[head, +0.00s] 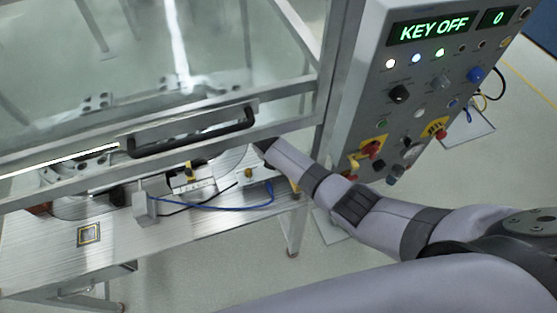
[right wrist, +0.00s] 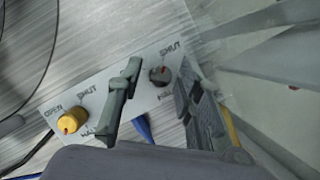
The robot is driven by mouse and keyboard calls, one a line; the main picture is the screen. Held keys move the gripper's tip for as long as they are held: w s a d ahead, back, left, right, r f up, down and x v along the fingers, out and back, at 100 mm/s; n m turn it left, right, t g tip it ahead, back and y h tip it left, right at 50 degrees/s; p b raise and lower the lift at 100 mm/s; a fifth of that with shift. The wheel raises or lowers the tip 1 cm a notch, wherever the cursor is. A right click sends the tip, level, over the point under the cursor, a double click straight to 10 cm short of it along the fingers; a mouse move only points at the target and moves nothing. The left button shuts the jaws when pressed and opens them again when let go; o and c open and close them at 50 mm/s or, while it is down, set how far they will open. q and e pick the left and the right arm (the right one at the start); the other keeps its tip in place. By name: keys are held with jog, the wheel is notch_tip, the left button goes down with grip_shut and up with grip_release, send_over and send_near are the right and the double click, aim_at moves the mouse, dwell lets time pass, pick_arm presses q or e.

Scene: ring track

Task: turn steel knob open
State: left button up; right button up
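The steel knob (right wrist: 159,76) sits on a pale label plate in the right wrist view, with a small red mark on its face. "SHUT" is printed above it and partly covered "HALF" lettering below; any "OPEN" print by it is hidden. My right gripper (right wrist: 157,70) is open, one finger to each side of the knob; I cannot tell whether either touches it. In the head view my right arm reaches in from the right and its gripper is hidden behind the bench's frame bar. I cannot make out the steel knob there. My left gripper is not in view.
A yellow knob (right wrist: 72,120) with a red mark sits on the same plate, left of the gripper. A blue cable (head: 225,207) runs along the bench (head: 150,235). A black handle (head: 190,140) is on the glass guard. A control box (head: 410,100) reads "KEY OFF".

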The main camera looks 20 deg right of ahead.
grip_shut()
